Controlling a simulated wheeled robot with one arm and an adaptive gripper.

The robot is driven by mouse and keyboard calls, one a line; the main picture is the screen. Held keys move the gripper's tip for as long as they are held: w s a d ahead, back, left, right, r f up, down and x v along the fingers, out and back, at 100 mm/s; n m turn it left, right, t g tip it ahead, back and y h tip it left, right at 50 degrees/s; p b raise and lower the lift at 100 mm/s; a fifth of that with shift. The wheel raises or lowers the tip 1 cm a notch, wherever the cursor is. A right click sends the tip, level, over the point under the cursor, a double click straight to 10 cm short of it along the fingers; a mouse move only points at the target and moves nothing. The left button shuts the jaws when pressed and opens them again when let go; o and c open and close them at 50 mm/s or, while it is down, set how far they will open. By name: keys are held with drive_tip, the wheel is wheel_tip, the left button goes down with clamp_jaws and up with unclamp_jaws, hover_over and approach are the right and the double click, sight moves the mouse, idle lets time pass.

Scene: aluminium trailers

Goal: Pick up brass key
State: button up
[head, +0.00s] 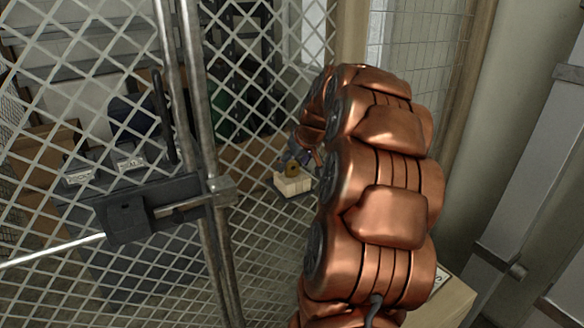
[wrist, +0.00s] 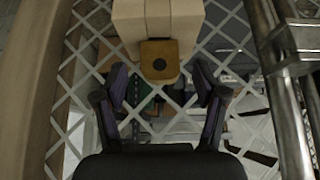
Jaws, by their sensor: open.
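A flat brass-coloured piece with a round dark hole, which looks like the bow of the brass key (wrist: 159,62), juts from a pale wooden block (wrist: 158,18) in the wrist view. The rest of the key is hidden. In the head view the small brass piece (head: 292,169) shows above the pale block (head: 293,185), in front of the mesh. My gripper (wrist: 160,78) is open, with one dark finger on each side of the brass piece and a gap on both sides. In the head view my gripper (head: 288,158) is small and partly hidden behind my copper-coloured arm.
A diamond-mesh partition (head: 255,130) stands close behind the block. A metal post and a dark latch box (head: 150,208) with a bar are on the left. Shelves and boxes are behind the mesh. The metal tubes (wrist: 285,80) are right of my gripper in the wrist view.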

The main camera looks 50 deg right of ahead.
drive_tip(key=shift+x, duration=0.8)
drive_tip(key=c, duration=1.3)
